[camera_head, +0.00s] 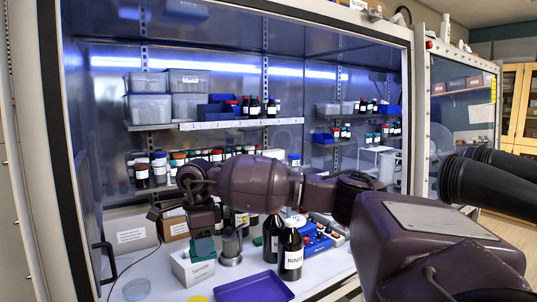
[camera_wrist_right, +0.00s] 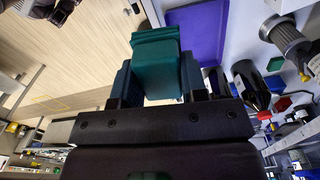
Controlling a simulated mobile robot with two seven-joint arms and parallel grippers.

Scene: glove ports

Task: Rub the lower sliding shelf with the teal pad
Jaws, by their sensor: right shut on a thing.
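My right arm reaches across the cabinet opening from the right. My right gripper (camera_head: 203,232) is shut on the teal pad (camera_head: 202,248), which hangs below it over the white box (camera_head: 193,268) in the head view; I cannot tell whether they touch. In the right wrist view the teal pad (camera_wrist_right: 156,68) is held between the two fingers (camera_wrist_right: 158,85). The lower shelf (camera_head: 150,189) on the left carries several bottles and is partly hidden by my arm; I cannot tell whether it slides. My left gripper is not recognisable in either view.
A purple tray (camera_head: 254,288) lies at the front of the worktop. Dark bottles (camera_head: 291,250) stand behind it, beside a metal cylinder (camera_head: 230,246). The upper shelf (camera_head: 230,124) holds grey bins (camera_head: 150,107). Black gloves (camera_head: 490,180) stick out at right.

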